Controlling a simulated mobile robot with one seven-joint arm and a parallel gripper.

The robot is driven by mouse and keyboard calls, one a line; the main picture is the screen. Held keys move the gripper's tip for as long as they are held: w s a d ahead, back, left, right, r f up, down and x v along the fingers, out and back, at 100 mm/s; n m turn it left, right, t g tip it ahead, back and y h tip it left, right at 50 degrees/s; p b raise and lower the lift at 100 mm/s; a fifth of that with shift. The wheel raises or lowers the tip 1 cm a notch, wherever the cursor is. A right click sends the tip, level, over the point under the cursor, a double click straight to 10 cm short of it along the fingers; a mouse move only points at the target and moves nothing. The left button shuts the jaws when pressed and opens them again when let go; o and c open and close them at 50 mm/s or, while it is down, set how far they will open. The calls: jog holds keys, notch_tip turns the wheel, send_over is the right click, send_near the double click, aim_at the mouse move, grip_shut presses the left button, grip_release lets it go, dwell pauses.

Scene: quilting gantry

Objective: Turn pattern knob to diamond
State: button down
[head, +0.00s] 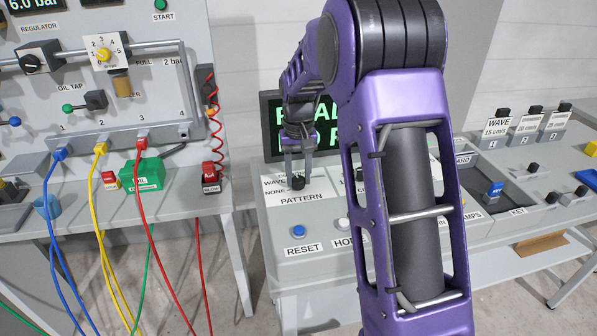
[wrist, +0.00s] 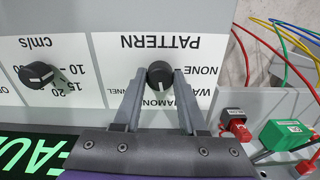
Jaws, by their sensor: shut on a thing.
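The black pattern knob (head: 298,183) sits on the white label plate of the console, above the word PATTERN. My gripper (head: 298,175) points down with its fingers on both sides of the knob, shut on it. In the wrist view the knob (wrist: 160,74) stands between the fingertips of the gripper (wrist: 160,80). That view is upside down: NONE and part of WAVE lie right of the knob, and the partly hidden DIAMOND label (wrist: 158,103) lies below it. A pale mark on the knob seems to face down, towards DIAMOND, but it is small.
A second black knob (wrist: 39,75), marked cm/s, is beside it. A blue RESET button (head: 298,231) is in front. The green-lettered display (head: 270,125) stands behind, partly covered by my arm. The left bench holds coloured hoses and a green box (head: 146,173).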

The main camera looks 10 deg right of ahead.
aim_at(298, 179)
jog(key=shift+m, duration=0.8)
jog(key=shift+c, duration=2.3)
grip_release()
jog(key=shift+r, duration=0.1)
notch_tip(298, 179, up, 17)
jog(key=p, duration=0.2)
jog(key=shift+r, duration=0.15)
